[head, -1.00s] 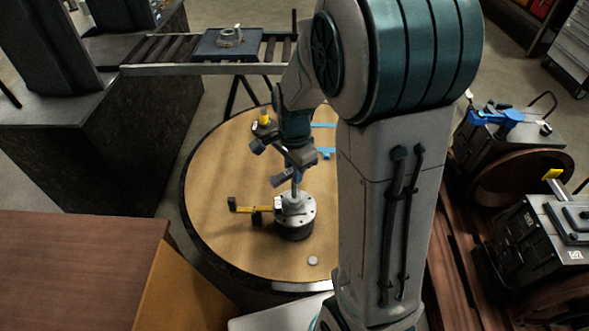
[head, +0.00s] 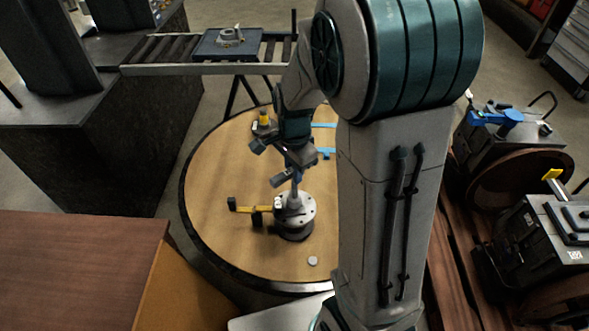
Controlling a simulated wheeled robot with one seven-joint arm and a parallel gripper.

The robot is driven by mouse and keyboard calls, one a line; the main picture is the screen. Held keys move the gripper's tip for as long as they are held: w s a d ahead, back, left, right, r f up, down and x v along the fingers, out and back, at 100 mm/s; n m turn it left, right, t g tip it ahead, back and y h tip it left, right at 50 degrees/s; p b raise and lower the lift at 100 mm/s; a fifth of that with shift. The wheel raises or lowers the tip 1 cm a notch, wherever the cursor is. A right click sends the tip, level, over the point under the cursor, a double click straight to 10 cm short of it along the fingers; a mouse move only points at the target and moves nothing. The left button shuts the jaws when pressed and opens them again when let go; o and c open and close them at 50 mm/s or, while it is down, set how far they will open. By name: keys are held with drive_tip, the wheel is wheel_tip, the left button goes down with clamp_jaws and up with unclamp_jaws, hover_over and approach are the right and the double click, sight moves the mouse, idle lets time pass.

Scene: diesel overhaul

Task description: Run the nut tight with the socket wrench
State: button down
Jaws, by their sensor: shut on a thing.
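My gripper (head: 291,178) reaches down over the round wooden table and is shut on the socket wrench (head: 294,192), whose grey shaft stands nearly upright. Its lower end meets the top of a round metal part (head: 296,213) with a flange and a dark base. The nut cannot be made out; the wrench's lower end and the hub hide it. A yellow bar with dark ends (head: 246,210) lies against the left side of the metal part.
The round table (head: 215,215) has bare room left and front. A small grey disc (head: 312,261) lies near its front edge. Blue pieces (head: 325,152) lie behind my arm. A roller conveyor (head: 160,69) with a dark plate (head: 222,45) stands behind. A brown bench (head: 80,265) is at front left.

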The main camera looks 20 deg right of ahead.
drive_tip(key=shift+r+p, duration=1.45)
drive_tip(key=shift+r, duration=0.35)
wheel_tip(320, 180, up, 6)
drive_tip(key=p, duration=0.5)
